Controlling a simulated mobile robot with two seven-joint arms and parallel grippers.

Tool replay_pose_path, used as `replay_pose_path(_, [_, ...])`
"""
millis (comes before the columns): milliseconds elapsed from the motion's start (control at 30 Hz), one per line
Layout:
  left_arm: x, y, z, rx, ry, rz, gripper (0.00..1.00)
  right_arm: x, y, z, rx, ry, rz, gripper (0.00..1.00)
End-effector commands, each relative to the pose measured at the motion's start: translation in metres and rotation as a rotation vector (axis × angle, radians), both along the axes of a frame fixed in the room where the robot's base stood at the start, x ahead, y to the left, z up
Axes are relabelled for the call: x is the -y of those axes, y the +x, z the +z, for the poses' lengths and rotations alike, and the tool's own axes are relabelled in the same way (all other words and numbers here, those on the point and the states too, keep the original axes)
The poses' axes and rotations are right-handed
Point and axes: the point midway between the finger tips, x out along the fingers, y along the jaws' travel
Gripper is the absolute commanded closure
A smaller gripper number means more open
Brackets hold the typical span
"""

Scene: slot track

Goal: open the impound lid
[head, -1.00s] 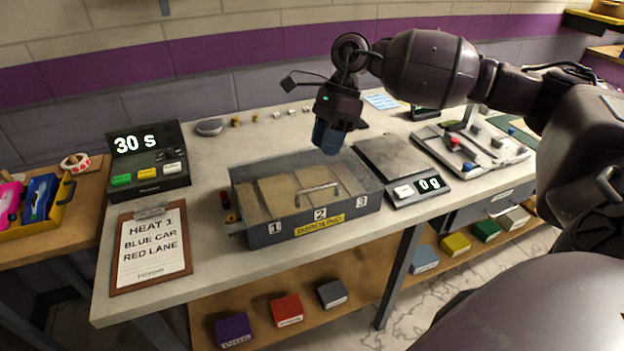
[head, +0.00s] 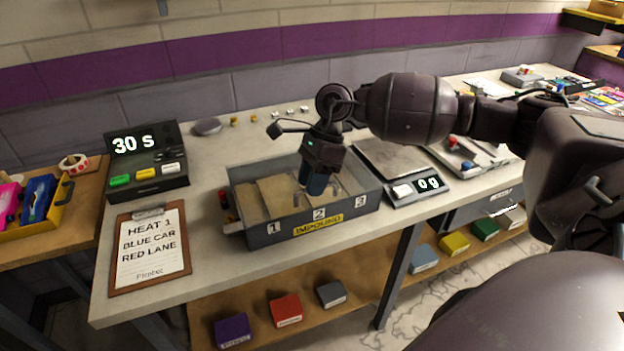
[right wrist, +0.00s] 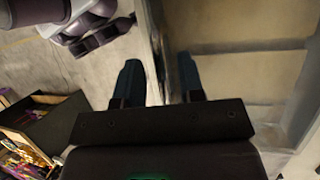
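The impound box (head: 262,236) is a grey tray on the bench with front labels 1, 2, 3 and a yellow IMPOUND tag. Tan compartment floors show through its top, which looks like a clear lid lying shut. The lid's bar handle (head: 298,201) is mostly hidden behind my right gripper (head: 314,186), whose fingers point down at it. In the right wrist view the two fingers (right wrist: 162,82) stand apart, open, with the box edge and a metallic strip between them; I cannot tell whether they touch the handle. My left gripper is out of view.
A scale (head: 425,186) reading 0 g stands right of the box. A timer (head: 147,165) reading 30 s and a clipboard (head: 150,247) lie to the left. Bare bench shows between timer and box.

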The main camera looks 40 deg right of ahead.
Motion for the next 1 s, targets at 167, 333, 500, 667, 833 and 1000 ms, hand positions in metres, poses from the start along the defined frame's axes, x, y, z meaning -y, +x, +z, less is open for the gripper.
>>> replay_pose_path(167, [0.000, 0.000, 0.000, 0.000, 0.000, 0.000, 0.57, 0.000, 0.000, 0.000, 0.000, 0.000, 0.000, 0.93])
replay_pose_path(333, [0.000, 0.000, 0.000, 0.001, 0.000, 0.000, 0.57, 0.000, 0.000, 0.000, 0.000, 0.000, 0.000, 1.00])
replay_pose_path(500, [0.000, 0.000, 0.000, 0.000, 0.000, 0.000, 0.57, 0.000, 0.001, 0.000, 0.000, 0.000, -0.001, 1.00])
replay_pose_path(667, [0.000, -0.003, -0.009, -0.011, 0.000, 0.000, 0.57, 0.002, 0.010, -0.003, -0.003, 0.000, -0.001, 1.00])
replay_pose_path(833, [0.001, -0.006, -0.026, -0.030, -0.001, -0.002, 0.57, 0.009, 0.038, -0.008, -0.007, 0.000, -0.002, 1.00])
replay_pose_path(1000, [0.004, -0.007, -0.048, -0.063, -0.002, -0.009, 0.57, 0.018, 0.079, -0.012, -0.011, 0.001, -0.003, 1.00])
